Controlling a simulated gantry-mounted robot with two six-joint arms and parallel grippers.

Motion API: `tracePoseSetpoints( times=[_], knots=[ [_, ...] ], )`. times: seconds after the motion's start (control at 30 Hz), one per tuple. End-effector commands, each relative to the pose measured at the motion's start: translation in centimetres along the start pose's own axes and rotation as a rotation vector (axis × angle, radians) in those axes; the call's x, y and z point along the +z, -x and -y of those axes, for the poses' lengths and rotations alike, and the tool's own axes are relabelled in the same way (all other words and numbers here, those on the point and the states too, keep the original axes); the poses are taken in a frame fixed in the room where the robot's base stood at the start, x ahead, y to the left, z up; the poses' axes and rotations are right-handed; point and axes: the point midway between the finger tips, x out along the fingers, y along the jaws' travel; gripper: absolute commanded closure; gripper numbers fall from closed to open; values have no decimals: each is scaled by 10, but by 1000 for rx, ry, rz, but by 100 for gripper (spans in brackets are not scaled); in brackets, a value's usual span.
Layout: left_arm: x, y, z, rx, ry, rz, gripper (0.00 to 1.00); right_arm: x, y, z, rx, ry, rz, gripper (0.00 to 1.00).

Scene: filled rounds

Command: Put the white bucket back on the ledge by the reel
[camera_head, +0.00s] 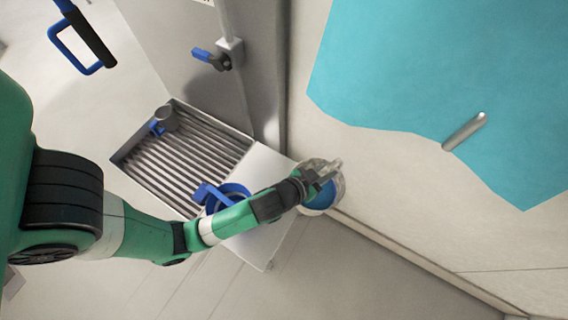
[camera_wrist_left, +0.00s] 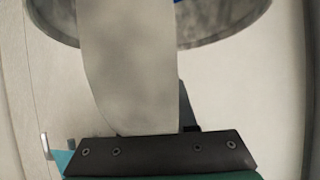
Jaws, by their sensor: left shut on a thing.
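A whitish, mottled bucket (camera_head: 337,199) with blue inside shows in the head view, beside the pale wall and past the right edge of the white ledge (camera_head: 270,167). My left gripper (camera_head: 328,174) is over the bucket's upper rim and shut on it, covering part of it. The curved rim of the bucket (camera_wrist_left: 225,34) crosses the top of the left wrist view, behind a broad pale finger. A blue round thing, possibly the reel (camera_head: 226,190), sits at the ledge's left part, partly behind my arm. My right gripper is not in view.
A ribbed metal tray (camera_head: 190,150) adjoins the ledge, with a small grey cup (camera_head: 166,118) at its far left corner. A grey panel with a blue-handled valve (camera_head: 212,58) stands behind. A turquoise-painted wall with a metal handle (camera_head: 465,132) is at the right. Floor is open below.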

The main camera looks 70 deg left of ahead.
Motion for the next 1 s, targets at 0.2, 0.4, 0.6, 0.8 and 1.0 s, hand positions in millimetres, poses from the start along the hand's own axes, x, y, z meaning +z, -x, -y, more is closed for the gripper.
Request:
tracePoseSetpoints(
  times=[0.2,0.4,0.6,0.8,1.0],
  knots=[
    [-8,2,73,-138,82,-3,100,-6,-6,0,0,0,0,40],
    [11,0,121,-236,139,2,100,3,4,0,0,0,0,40],
    [31,-5,146,-290,169,6,100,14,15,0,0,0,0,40],
    [36,-5,154,-306,179,6,100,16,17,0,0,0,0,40],
    [55,-15,154,-306,178,10,100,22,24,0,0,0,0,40]
  ],
)
